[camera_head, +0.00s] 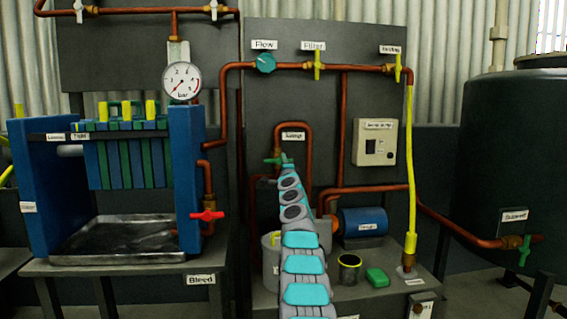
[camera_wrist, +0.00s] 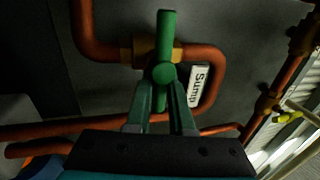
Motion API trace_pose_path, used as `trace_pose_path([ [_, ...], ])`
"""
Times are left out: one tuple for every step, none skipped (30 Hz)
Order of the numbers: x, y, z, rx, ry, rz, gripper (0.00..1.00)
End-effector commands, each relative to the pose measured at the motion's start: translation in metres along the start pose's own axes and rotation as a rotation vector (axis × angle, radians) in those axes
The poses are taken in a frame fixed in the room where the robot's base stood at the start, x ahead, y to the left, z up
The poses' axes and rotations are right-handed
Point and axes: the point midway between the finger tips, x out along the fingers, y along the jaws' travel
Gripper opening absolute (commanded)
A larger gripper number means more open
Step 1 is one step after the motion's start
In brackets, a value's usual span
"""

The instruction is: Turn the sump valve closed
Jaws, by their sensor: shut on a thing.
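The sump valve has a green bar handle (camera_wrist: 167,32) on a brass body (camera_wrist: 140,50), set in a copper pipe (camera_wrist: 205,58) beside a white "Sump" label (camera_wrist: 199,86). In the wrist view the handle lies across the pipe, roughly at a right angle to it. My gripper (camera_wrist: 162,92) is shut on the handle, a finger on each side of its near half. In the head view the green handle (camera_head: 272,161) shows just left of my gripper (camera_head: 287,160), below the label (camera_head: 293,136). My arm hides part of the valve and pipe there.
A red bleed handle (camera_head: 207,215) is on the blue filter press at left. A blue motor (camera_head: 363,222), a black cup (camera_head: 349,268) and a green block (camera_head: 377,277) are on the bench at right. A yellow hose (camera_head: 410,160) hangs farther right, before a dark tank (camera_head: 500,150).

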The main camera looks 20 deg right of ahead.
Motion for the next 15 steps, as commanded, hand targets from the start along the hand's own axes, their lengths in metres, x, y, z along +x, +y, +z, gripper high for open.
trace_pose_path([
  [-0.0001,0.0024,-0.0014,0.0,0.002,0.003,0.0],
  [-0.0001,0.0023,-0.0014,0.0,0.002,0.002,0.0],
  [-0.0001,0.0023,-0.0014,0.0,0.002,0.002,0.22],
  [-0.0001,0.0024,-0.0014,0.0,0.002,0.003,0.25],
  [-0.0001,0.0024,-0.0014,0.0,0.002,0.003,0.28],
  [-0.0001,0.0021,-0.0012,0.0,0.002,0.002,0.33],
  [0.0,0.002,-0.0011,0.0,0.001,0.002,0.36],
  [0.0,0.0018,-0.0011,0.0,0.001,0.002,0.4],
  [0.0,0.0016,-0.0009,-0.001,0.001,0.001,0.44],
  [0.0,0.0015,-0.0009,-0.001,0.001,0.001,0.47],
  [0.0,0.0013,-0.0008,-0.001,0.001,0.001,0.51],
  [0.0,0.0012,-0.0006,-0.001,0.001,0.001,0.51],
  [0.0,0.0012,-0.0006,-0.001,0.001,0.001,0.51],
  [0.0,0.001,-0.0006,-0.001,0.001,0.001,0.51],
  [0.0,0.0009,-0.0005,-0.001,0.001,0.001,0.51],
])
